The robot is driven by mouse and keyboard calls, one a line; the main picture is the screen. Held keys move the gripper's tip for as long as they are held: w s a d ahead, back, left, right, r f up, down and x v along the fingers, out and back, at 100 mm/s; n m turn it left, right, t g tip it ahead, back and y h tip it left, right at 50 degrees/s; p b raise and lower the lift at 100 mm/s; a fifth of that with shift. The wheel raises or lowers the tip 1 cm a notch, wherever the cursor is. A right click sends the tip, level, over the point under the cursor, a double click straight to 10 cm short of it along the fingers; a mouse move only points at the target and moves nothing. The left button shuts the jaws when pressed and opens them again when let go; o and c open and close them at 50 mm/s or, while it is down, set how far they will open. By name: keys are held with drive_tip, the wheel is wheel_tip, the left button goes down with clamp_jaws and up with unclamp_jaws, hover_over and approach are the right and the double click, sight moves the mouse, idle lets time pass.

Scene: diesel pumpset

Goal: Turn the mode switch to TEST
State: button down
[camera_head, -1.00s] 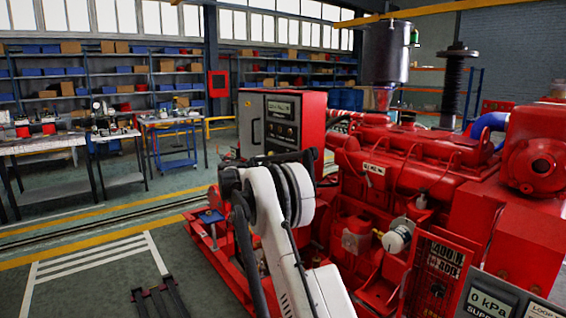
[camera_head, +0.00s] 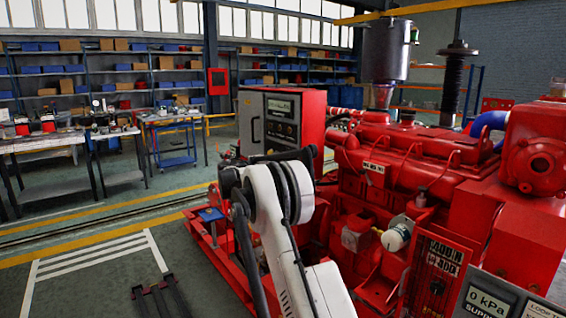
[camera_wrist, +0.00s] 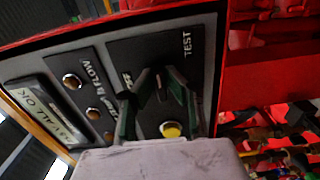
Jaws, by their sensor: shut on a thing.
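The mode switch (camera_wrist: 159,92) sits on a dark plate of the control panel, seen tilted in the wrist view. The label TEST (camera_wrist: 187,43) stands up and right of it. My gripper (camera_wrist: 160,78) has its two dark green fingers on either side of the switch knob, shut on it. The fingers partly hide the knob and the labels to its left, so the exact pointer direction is hard to tell. In the head view the red control box (camera_head: 311,124) stands behind my arm, and my gripper is hidden there.
A yellow button or lamp (camera_wrist: 171,130) lies just below the fingers. Several round lamps or knobs and a lit display (camera_wrist: 45,110) are to the left. The red engine (camera_head: 400,160) fills the right of the head view; open floor lies left.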

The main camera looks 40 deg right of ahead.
idle(0.3)
drive_tip(key=c, duration=1.8)
unclamp_jaws()
drive_tip(key=shift+a, duration=0.15)
drive_tip(key=a, duration=1.1)
drive_tip(key=shift+w+a, duration=0.3)
drive_tip(key=shift+a, duration=0.1)
